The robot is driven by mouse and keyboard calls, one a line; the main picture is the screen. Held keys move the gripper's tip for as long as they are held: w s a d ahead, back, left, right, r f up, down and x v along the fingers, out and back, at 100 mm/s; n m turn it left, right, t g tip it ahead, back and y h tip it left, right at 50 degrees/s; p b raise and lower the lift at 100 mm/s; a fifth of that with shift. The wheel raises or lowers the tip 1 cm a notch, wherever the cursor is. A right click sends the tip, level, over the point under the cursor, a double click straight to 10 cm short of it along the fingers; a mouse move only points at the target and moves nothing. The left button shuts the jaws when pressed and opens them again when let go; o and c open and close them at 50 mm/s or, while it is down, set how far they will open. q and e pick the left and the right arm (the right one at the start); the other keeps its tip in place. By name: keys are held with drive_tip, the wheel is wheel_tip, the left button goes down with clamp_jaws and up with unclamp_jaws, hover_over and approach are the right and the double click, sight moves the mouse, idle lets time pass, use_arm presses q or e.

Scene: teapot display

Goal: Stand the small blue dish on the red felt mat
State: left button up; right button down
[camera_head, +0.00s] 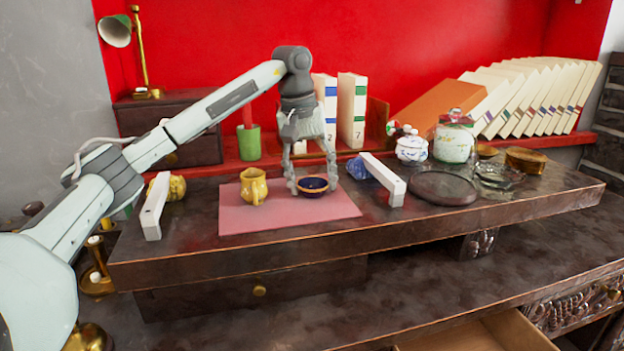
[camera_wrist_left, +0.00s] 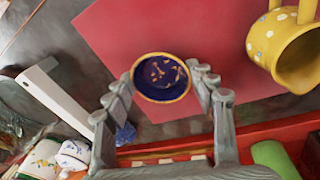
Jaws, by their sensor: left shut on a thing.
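The small blue dish (camera_head: 312,186) has a gold rim and is upright at the back right part of the red felt mat (camera_head: 263,212). My left gripper (camera_head: 312,186) reaches down from above with one finger on each side of the dish and is shut on it. In the left wrist view the dish (camera_wrist_left: 161,78) sits between the fingertips (camera_wrist_left: 165,80), and its inside shows gold marks. The mat (camera_wrist_left: 125,35) lies beneath it there. I cannot tell whether the dish touches the mat or hangs slightly above. My right gripper is not in view.
A yellow jug (camera_head: 254,187) stands on the mat just left of the dish. White bars (camera_head: 384,180) and (camera_head: 155,206) flank the mat. A dark round plate (camera_head: 443,188), a white lidded jar (camera_head: 411,150) and a glass ashtray (camera_head: 497,174) stand to the right.

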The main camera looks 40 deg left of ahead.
use_arm(q)
drive_tip(key=o, duration=1)
drive_tip(key=shift+f, duration=0.1)
drive_tip(key=shift+o, duration=0.2)
drive_tip(key=shift+r, duration=0.5)
wheel_tip(320, 180, up, 11)
drive_tip(key=s+p, duration=0.1)
drive_tip(key=s, duration=0.1)
drive_tip(key=shift+a, duration=0.4)
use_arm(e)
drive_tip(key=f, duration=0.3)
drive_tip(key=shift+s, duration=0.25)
